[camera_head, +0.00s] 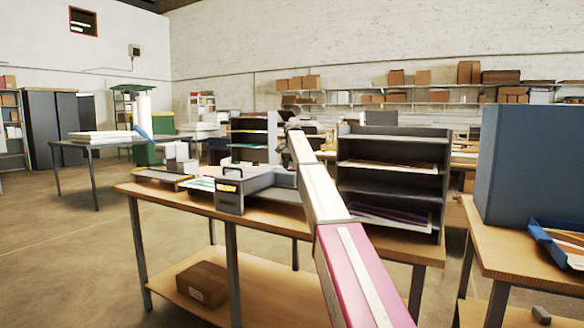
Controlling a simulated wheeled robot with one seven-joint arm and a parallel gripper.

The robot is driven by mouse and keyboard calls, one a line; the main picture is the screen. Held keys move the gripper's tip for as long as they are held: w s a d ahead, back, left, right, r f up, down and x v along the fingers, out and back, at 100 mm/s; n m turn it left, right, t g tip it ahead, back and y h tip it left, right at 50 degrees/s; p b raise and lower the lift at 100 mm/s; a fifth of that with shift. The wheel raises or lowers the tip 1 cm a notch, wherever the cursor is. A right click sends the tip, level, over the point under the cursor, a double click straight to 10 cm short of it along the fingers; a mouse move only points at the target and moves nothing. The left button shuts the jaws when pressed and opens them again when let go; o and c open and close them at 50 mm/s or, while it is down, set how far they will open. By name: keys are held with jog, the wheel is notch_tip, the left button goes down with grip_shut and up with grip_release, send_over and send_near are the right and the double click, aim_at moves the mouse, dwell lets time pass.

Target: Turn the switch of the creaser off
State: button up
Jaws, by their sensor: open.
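A grey machine (230,198) with a yellow label and a black handle-like part on top stands on the wooden workbench (160,190). A smaller pale machine (176,160) with a yellow strip stands to its left. I cannot tell for sure which one is the creaser, and no switch can be made out. My arm reaches up from the bottom right over the bench. My gripper (291,124) is at its far end, small in view, just right of and beyond the grey machine. It is open; nothing can be seen held in it. My arm hides part of the bench.
A dark shelf unit (392,178) with sheets stands right of my arm on the bench. A cardboard box (202,284) lies on the lower shelf. A large blue box (530,165) stands on another table at right. Open floor lies to the left.

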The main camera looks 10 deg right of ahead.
jog(key=c, duration=0.9)
jog(key=shift+w+d+r+g+y, duration=0.1)
jog(key=shift+w+d+g+y, duration=0.1)
jog(key=shift+g+y, duration=0.25)
jog(key=shift+s+a, duration=0.1)
jog(key=o, duration=0.9)
